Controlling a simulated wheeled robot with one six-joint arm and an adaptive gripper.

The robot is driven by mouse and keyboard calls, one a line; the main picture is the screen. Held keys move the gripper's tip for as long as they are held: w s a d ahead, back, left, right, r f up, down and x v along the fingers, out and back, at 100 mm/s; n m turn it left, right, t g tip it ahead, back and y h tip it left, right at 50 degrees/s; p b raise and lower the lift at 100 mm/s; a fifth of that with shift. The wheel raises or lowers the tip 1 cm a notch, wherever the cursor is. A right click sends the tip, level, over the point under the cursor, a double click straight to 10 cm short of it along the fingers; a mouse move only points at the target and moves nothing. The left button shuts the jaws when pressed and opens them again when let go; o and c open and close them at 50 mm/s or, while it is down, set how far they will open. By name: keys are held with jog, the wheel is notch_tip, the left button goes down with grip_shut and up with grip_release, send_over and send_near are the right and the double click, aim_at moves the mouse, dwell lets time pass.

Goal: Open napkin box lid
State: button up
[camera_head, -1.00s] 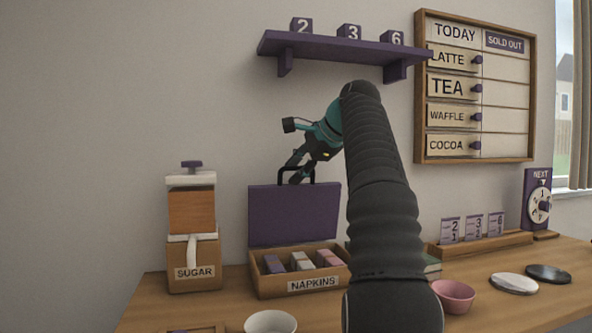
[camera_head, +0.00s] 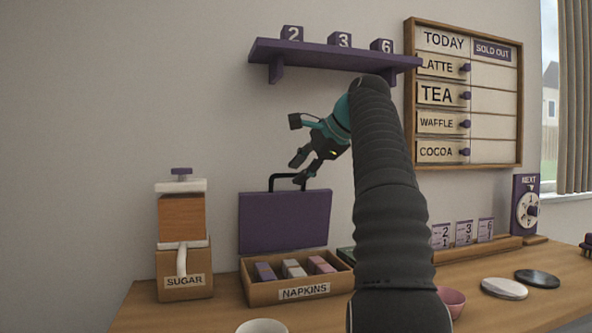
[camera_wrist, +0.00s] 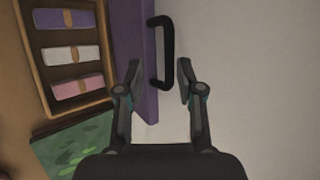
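The napkin box (camera_head: 262,291) stands on the wooden counter with its "NAPKINS" label facing front. Its purple lid (camera_head: 285,222) stands upright at the back of the box, with a black handle (camera_head: 299,178) on its top edge. Folded napkins (camera_head: 293,268) lie in the open box. My gripper (camera_head: 299,169) is beside the handle, fingers apart. In the wrist view my gripper (camera_wrist: 158,88) is open, and the lid (camera_wrist: 143,50) and handle (camera_wrist: 166,52) lie ahead of the fingertips. I cannot tell whether a finger touches the handle; nothing is clamped.
A sugar dispenser (camera_head: 183,217) stands left of the box. A purple shelf (camera_head: 330,56) with number blocks hangs above the gripper. A menu board (camera_head: 463,165) is at the right. A pink bowl (camera_head: 450,300) and coasters (camera_head: 504,288) sit on the counter (camera_head: 130,309).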

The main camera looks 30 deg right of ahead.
jog(key=s+d, duration=0.3)
jog(key=s, duration=0.6)
jog(key=shift+s+d, duration=0.15)
jog(key=shift+s, duration=0.2)
jog(key=shift+s, duration=0.1)
